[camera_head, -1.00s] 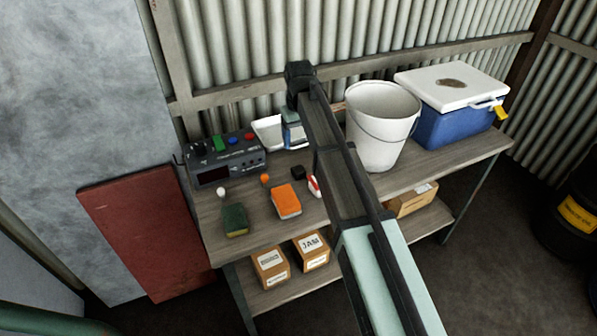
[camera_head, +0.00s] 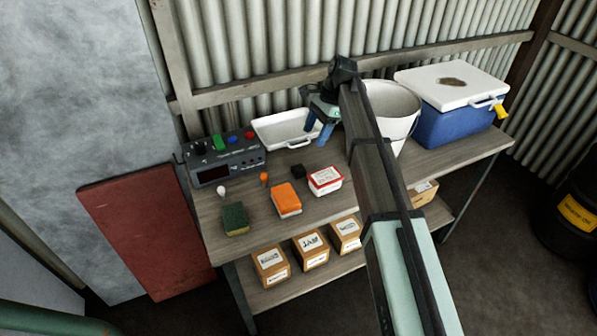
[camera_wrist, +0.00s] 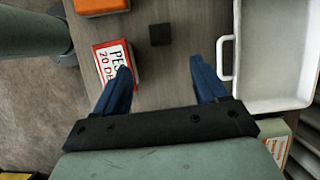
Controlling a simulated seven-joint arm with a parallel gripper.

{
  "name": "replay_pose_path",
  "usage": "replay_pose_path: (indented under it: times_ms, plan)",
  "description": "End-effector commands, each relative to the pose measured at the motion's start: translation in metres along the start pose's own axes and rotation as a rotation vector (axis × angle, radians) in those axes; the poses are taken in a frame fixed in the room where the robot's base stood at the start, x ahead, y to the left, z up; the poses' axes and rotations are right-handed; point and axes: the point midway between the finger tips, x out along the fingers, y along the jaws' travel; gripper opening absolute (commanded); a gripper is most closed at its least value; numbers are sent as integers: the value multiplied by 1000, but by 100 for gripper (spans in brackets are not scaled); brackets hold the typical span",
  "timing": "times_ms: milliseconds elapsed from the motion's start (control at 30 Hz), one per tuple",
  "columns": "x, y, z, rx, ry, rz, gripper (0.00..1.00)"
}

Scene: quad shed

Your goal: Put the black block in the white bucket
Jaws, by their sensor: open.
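The black block (camera_head: 298,171) is a small dark cube lying on the wooden bench, just left of a red-and-white box. It also shows in the wrist view (camera_wrist: 160,34), ahead of my fingertips and between their lines. The white bucket (camera_head: 392,102) stands upright on the bench, partly hidden behind my arm. My gripper (camera_head: 319,131) has blue fingers and is open and empty above the bench, behind and to the right of the block. In the wrist view my gripper (camera_wrist: 166,68) has its fingers wide apart, with bare bench between them.
A white tray (camera_head: 262,130) lies behind the block. Near the block are the red-and-white box (camera_head: 325,181), an orange sponge-like block (camera_head: 286,199), a green sponge (camera_head: 235,218) and small knobs. A grey device (camera_head: 222,172) stands left. A blue cooler (camera_head: 452,124) stands right of the bucket.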

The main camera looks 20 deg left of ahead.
Motion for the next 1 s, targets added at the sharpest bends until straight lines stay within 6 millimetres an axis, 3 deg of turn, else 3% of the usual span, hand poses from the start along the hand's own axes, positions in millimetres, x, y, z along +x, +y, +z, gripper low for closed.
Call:
replay_pose_path:
  times_ms: [167,600,1000]
  plan:
    - [8,1,-1,46,-12,0,72]
    - [75,1,0,44,-11,1,72]
    - [96,0,0,43,-11,1,72]
